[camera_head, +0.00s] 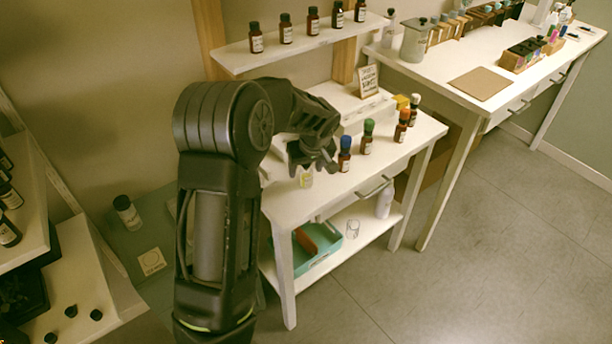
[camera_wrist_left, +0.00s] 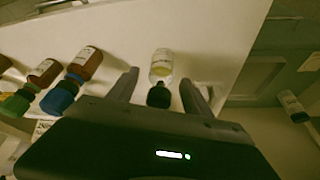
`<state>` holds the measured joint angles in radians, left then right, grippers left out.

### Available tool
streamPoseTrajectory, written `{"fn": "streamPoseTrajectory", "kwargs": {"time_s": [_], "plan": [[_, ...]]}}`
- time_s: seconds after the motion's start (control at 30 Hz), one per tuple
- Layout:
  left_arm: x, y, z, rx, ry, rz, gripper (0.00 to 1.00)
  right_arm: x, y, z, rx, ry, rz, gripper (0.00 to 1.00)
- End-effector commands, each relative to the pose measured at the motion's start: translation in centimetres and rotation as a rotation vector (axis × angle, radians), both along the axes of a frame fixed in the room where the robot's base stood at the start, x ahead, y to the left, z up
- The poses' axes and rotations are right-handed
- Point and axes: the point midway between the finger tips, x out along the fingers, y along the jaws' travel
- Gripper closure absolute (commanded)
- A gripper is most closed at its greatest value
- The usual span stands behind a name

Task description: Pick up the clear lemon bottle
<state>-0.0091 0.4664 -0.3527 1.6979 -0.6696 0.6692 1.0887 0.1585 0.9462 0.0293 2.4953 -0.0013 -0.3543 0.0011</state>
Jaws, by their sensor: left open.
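The clear lemon bottle (camera_head: 306,179), with pale yellow contents, stands on the white table at the left end of a row, its top hidden by my gripper. In the left wrist view the bottle (camera_wrist_left: 161,62) shows a label and a black cap. My left gripper (camera_head: 313,163) is open, just above the bottle in the head view. In the wrist view the two fingers lie on either side of the black cap, with gaps showing; I cannot tell whether either touches. My right gripper is in neither view.
Brown bottles with blue (camera_head: 345,155), green (camera_head: 367,137), orange (camera_head: 401,126) and white (camera_head: 413,110) caps stand to the right on the table. A wall shelf (camera_head: 300,48) with several brown bottles is above. A small sign (camera_head: 367,80) stands behind.

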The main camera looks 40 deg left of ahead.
Motion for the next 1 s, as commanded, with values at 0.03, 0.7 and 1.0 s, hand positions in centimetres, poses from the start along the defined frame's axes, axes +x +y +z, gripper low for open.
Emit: {"fn": "streamPoseTrajectory", "kwargs": {"time_s": [0.03,0.7,1.0], "plan": [[0.01,-0.01,0.01,0.0,0.0,0.0,0.41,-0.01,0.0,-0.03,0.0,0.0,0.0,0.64],[-0.02,0.01,0.04,0.0,0.0,0.0,0.6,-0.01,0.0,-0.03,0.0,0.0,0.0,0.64],[-0.02,0.01,0.04,0.0,0.0,0.001,0.85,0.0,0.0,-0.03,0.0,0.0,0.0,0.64]]}}
